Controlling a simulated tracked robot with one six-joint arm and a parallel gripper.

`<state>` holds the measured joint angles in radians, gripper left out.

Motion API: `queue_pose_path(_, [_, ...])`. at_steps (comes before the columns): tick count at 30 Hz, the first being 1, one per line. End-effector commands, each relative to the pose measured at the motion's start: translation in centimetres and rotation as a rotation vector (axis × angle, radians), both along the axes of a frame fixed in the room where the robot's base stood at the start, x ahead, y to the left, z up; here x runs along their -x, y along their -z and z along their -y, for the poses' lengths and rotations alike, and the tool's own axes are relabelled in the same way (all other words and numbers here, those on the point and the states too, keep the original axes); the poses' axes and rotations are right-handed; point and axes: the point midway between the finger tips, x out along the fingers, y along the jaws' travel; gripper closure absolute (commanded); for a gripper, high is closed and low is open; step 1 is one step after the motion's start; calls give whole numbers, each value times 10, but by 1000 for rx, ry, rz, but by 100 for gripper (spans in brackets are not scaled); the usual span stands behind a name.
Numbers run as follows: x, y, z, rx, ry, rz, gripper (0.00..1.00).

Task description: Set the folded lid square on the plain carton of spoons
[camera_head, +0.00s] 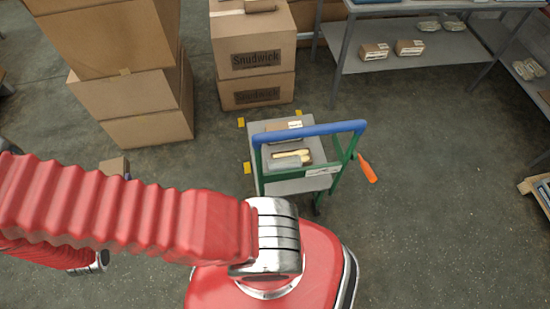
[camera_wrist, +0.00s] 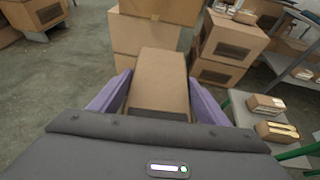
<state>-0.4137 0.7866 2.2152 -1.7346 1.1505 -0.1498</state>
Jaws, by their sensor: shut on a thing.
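My gripper (camera_wrist: 158,82) is shut on the folded lid (camera_wrist: 158,78), a brown cardboard piece between its purple fingers. In the head view the lid (camera_head: 115,166) shows just beyond my red arm, at left, well away from the trolley. The carton of spoons (camera_head: 306,158) sits on the trolley top, open, with pale wooden spoons showing. It also shows at the right of the wrist view (camera_wrist: 266,129), right of and apart from my gripper. Its sides are too small to check for markings. The lid's underside is hidden.
The grey trolley (camera_head: 262,150) has a blue handle (camera_head: 310,132) on a green frame. A second carton with a white label (camera_head: 277,126) stands behind the spoons. An orange-handled tool (camera_head: 367,168) is at the trolley's right. Large cartons (camera_head: 150,110) stack at left; a shelf stands behind right.

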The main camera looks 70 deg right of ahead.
Motion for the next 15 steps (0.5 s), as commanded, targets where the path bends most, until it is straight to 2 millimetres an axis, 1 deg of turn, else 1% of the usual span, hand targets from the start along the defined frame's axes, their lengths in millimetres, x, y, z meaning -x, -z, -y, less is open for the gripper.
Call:
queue_pose_path(5, [3, 11, 48, -1, 114, -2, 52])
queue_pose_path(6, [5, 14, 61, -1, 147, -2, 52])
queue_pose_path(8, [8, 18, 81, -3, 196, -1, 52])
queue_pose_path(9, [11, 22, 95, -2, 230, -2, 52])
queue_pose_path(14, [26, 35, 148, -4, 365, -3, 52])
queue_pose_path(15, [31, 38, 162, -4, 399, -3, 52])
